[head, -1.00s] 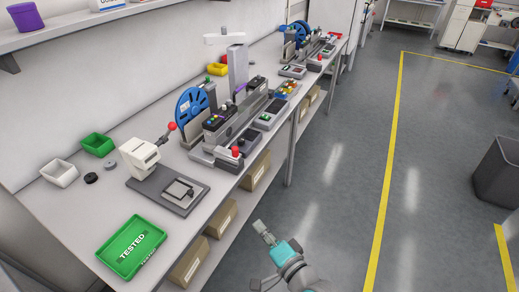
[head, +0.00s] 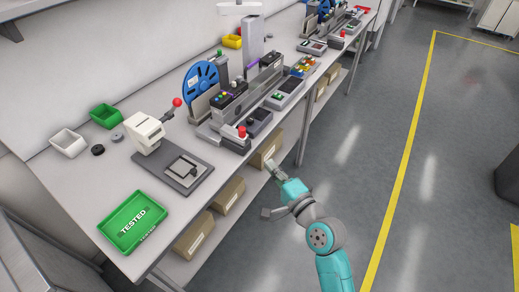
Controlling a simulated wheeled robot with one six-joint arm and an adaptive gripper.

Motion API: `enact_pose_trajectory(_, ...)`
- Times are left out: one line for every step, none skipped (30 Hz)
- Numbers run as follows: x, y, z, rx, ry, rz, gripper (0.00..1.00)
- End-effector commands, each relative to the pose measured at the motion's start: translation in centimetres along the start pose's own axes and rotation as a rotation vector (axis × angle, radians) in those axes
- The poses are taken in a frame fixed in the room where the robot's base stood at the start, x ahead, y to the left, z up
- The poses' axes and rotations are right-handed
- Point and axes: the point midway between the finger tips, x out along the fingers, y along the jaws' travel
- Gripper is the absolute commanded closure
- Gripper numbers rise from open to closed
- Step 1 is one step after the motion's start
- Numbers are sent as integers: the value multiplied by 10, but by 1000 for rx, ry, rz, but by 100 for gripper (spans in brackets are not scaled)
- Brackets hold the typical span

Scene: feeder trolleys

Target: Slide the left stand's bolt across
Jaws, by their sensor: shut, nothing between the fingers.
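The nearer, left stand (head: 216,118) is on the bench, with a blue reel (head: 201,80) and a black box with coloured buttons. A red knob (head: 242,131) stands at its front end. I cannot tell at this size which part is the bolt or how it sits. My gripper (head: 273,166) is shut and empty. In the picture it is below and right of the red knob, in front of the bench edge and apart from the stand.
The bench (head: 90,182) carries a white press (head: 145,132) with a red-ended lever, a green TESTED tray (head: 133,222) and small bins. Cardboard boxes (head: 228,195) lie on the shelf below. A second stand (head: 325,25) is farther back. Open floor lies to the right.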

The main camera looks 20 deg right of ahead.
Motion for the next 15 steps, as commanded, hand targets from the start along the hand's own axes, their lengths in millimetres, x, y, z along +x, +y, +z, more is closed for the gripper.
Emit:
enact_pose_trajectory(5,-1,0,0,-2,-2,100)
enact_pose_trajectory(9,-1,0,0,-2,-2,100)
enact_pose_trajectory(14,-1,1,-2,-2,-2,100)
enact_pose_trajectory(18,-1,1,-2,-2,-2,100)
enact_pose_trajectory(23,-2,1,-1,-2,-3,100)
enact_pose_trajectory(30,-1,0,-2,-2,-2,100)
enact_pose_trajectory(35,-1,0,-2,-2,-2,100)
enact_pose_trajectory(41,-2,1,-2,-3,-2,100)
enact_pose_trajectory(48,-2,1,-1,-2,-2,100)
enact_pose_trajectory(53,-1,0,-2,-2,-2,100)
enact_pose_trajectory(58,-2,0,-2,-2,-2,100)
enact_pose_trajectory(65,-1,0,-2,-1,-2,100)
enact_pose_trajectory(71,-2,0,-2,-1,-3,100)
enact_pose_trajectory(76,-2,1,-2,-1,-3,100)
enact_pose_trajectory(83,-2,1,-1,-2,-3,100)
